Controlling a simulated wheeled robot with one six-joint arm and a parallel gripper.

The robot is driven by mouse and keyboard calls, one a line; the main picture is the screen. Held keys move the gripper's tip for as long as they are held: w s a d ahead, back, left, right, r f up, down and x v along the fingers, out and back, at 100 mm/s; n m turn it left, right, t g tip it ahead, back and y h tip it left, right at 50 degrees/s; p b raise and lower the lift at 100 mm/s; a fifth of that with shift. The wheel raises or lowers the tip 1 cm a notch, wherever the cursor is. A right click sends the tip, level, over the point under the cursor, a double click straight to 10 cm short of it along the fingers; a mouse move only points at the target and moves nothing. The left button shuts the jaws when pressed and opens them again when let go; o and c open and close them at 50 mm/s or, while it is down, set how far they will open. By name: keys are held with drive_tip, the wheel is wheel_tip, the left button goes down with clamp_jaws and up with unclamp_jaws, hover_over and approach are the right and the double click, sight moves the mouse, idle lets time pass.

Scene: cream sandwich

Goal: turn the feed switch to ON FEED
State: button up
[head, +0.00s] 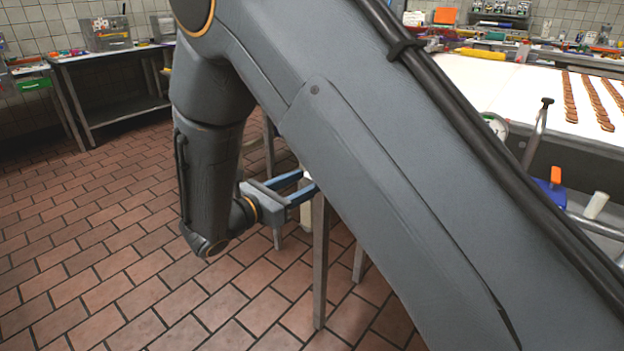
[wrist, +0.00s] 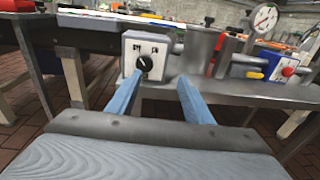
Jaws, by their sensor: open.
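The feed switch (wrist: 145,63) is a round black knob on a small pale box (wrist: 159,46) fixed at the edge of a metal table, seen in the wrist view. Dark markings sit above the knob, too small to read surely. The knob's exact setting is hard to tell. My gripper (wrist: 160,80) is open and empty, its two blue fingers pointing at the box. The left fingertip appears just below the knob; the right one is to the right of it. I cannot tell whether either touches. In the head view my gripper (head: 301,188) shows beside my arm, which hides the switch.
Right of the box are a metal container (wrist: 200,52), a dial gauge (wrist: 264,18) and a blue box with a red button (wrist: 288,70). A white work surface (head: 500,85) carries rows of brown biscuits (head: 570,97). The tiled floor (head: 110,240) at left is clear.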

drive_tip(key=w+d+n+t, duration=0.1)
drive_tip(key=w+d, duration=0.1)
drive_tip(key=w, duration=0.4)
drive_tip(key=shift+w+y, duration=0.3)
drive_tip(key=c, duration=1.1)
drive_tip(key=shift+o, duration=0.2)
